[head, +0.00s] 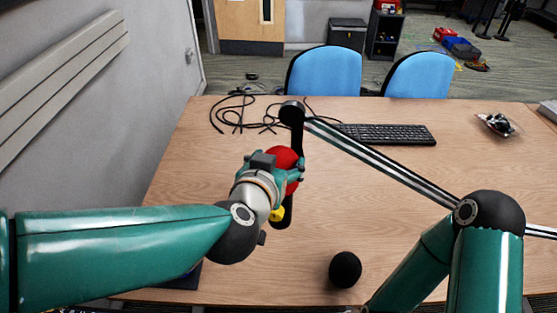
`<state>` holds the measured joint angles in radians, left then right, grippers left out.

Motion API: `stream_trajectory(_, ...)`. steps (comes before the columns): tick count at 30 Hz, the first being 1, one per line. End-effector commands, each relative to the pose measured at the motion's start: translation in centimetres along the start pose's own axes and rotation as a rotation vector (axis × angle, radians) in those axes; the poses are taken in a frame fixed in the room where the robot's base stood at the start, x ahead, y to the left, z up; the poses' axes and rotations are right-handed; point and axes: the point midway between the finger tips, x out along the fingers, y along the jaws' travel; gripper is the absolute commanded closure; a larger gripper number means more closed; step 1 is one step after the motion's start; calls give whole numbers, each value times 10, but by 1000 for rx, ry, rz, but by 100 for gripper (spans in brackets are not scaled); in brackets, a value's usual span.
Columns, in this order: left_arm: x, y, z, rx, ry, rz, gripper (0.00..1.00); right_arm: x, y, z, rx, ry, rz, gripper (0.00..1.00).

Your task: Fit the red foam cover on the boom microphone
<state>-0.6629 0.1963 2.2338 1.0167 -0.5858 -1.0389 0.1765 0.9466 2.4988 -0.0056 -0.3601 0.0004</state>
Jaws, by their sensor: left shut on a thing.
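The red foam cover (287,155) is a red ball held in my left gripper (290,175), whose fingers are shut on it. The microphone boom (385,159) is a slim striped arm sloping up from the right, with a black joint (291,112) at its left end. A black part (298,141) hangs from that joint down to the red cover. Another black rounded part (284,214) shows below the gripper. The gripper hides the middle, so I cannot tell whether the cover is around the microphone or beside it. My right gripper is out of view.
A black foam ball (345,270) lies near the front of the wooden table (220,160). Black cables (236,113) and a keyboard (388,134) lie towards the back. Two blue chairs (324,72) stand behind the table.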

Motion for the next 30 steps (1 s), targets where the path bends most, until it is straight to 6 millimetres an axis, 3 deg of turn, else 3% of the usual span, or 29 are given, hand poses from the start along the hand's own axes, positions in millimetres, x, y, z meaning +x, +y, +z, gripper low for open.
stream_trajectory(14,1,0,3,0,0,0,44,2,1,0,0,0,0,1)
stream_trajectory(15,1,0,3,0,0,0,21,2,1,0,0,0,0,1)
stream_trajectory(19,1,0,3,0,0,0,0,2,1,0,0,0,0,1)
stream_trajectory(30,1,0,3,0,0,0,0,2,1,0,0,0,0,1)
